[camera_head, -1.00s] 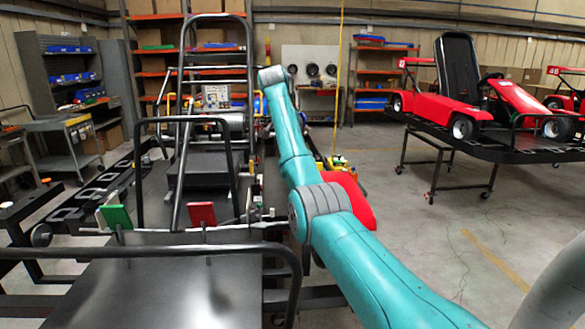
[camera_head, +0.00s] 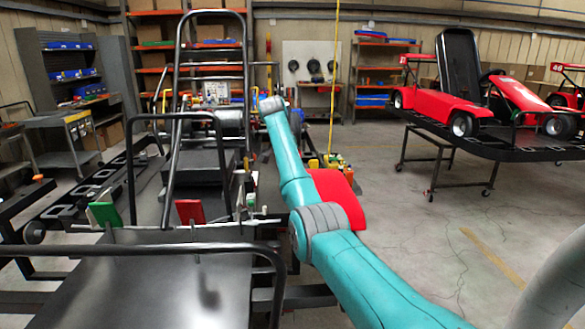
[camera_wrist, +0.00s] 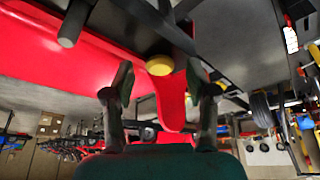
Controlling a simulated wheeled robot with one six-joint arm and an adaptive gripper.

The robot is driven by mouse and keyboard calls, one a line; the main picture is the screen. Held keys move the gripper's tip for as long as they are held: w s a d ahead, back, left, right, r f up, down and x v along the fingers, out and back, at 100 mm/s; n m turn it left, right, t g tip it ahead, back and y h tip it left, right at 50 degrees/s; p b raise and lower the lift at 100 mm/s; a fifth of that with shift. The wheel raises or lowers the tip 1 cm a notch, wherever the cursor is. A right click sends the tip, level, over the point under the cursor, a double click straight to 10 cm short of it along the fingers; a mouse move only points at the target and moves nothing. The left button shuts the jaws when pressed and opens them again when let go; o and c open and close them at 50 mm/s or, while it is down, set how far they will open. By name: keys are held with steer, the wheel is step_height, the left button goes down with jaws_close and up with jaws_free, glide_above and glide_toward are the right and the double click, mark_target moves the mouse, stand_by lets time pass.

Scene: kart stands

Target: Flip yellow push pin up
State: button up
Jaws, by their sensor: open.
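A round yellow piece (camera_wrist: 159,65), which may be the yellow push pin, shows in the wrist view just beyond my fingertips, next to a dark bar. My gripper (camera_wrist: 159,84) is open, one finger on each side of the red piece; I see no contact with the yellow piece. In the head view my teal arm reaches forward along the kart stand's right side, and the gripper is hidden.
The black kart stand (camera_head: 90,250) with tall bent tubes fills the left. Green (camera_head: 104,214) and red (camera_head: 190,212) plates stand on it. A red panel (camera_head: 338,197) lies beside my arm. A red kart (camera_head: 480,95) on another stand is at right; floor between is clear.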

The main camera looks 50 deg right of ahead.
jaws_close()
steer(key=shift+r, duration=0.85)
jaws_free()
steer(key=shift+r, duration=0.1)
steer(key=v, duration=0.7)
steer(key=shift+a+r, duration=0.1)
steer(key=shift+r, duration=0.05)
